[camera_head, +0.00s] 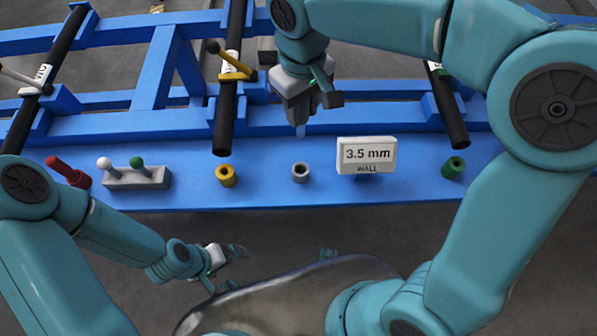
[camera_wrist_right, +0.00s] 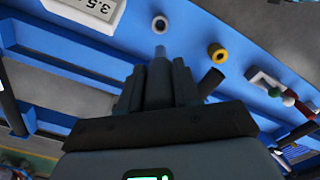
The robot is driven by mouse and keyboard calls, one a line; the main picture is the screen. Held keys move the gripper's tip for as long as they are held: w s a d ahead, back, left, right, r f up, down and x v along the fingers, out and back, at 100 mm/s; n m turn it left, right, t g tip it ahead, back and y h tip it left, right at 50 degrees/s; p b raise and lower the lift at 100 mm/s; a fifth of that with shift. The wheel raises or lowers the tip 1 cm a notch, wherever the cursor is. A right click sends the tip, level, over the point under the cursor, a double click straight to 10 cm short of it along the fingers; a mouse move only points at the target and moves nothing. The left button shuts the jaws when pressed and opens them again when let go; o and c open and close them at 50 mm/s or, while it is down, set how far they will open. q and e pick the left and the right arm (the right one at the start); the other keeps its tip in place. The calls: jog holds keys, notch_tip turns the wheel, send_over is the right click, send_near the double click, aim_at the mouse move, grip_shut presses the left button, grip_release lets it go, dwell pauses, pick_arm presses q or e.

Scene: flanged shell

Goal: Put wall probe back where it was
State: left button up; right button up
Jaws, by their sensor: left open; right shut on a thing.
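The wall probe (camera_head: 300,129), a grey body with a pale tip, is held in my right gripper (camera_head: 308,100) above the blue bench. In the right wrist view the probe (camera_wrist_right: 159,82) sits between the dark fingers of my right gripper (camera_wrist_right: 158,92), its tip pointing towards a grey ring socket (camera_wrist_right: 160,23). That grey socket (camera_head: 300,172) stands on the bench, empty, just in front of the probe; the tip is apart from it. A display reading 3.5 mm WALL (camera_head: 367,155) stands to its right. My left gripper (camera_head: 232,251) is open and empty, off the bench's front edge.
A yellow ring socket (camera_head: 226,176) is left of the grey one, and a green socket (camera_head: 453,168) is far right. A grey block (camera_head: 138,179) with white and green pins and a red peg (camera_head: 68,171) stand at left. Black pipes (camera_head: 225,125) cross the blue frame behind.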

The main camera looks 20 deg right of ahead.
notch_tip(320, 180, down, 19)
jog(key=b, duration=0.4)
jog(key=shift+f, duration=0.15)
jog(key=shift+f+b, duration=0.1)
jog(key=shift+b, duration=0.3)
jog(key=o, duration=1.1)
jog(key=shift+c, duration=0.2)
